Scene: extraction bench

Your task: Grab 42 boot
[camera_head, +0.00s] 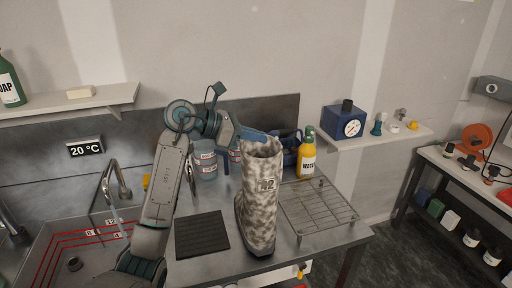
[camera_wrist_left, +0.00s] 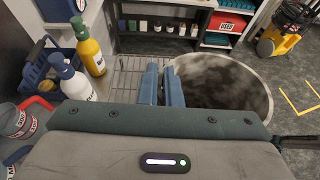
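The 42 boot (camera_head: 262,212) is tall, mottled grey and white, with a dark "42" on its shaft. It stands upright, toe to the front, between a black mat and a wire rack. My left gripper (camera_head: 258,136) is at the top rim of its shaft, coming from the left. In the left wrist view, my blue fingers (camera_wrist_left: 162,86) are close together at the left edge of the boot's round opening (camera_wrist_left: 222,88). They appear shut on the rim wall, though the contact itself is partly hidden. My right gripper is not in view.
The black mat (camera_head: 201,234) lies left of the boot, and the wire rack (camera_head: 320,208) lies right. A yellow water bottle (camera_head: 306,160) and cups (camera_head: 205,165) stand behind. The sink (camera_head: 85,240) is at left. A wall shelf (camera_head: 372,138) holds a blue gauge box (camera_head: 345,122).

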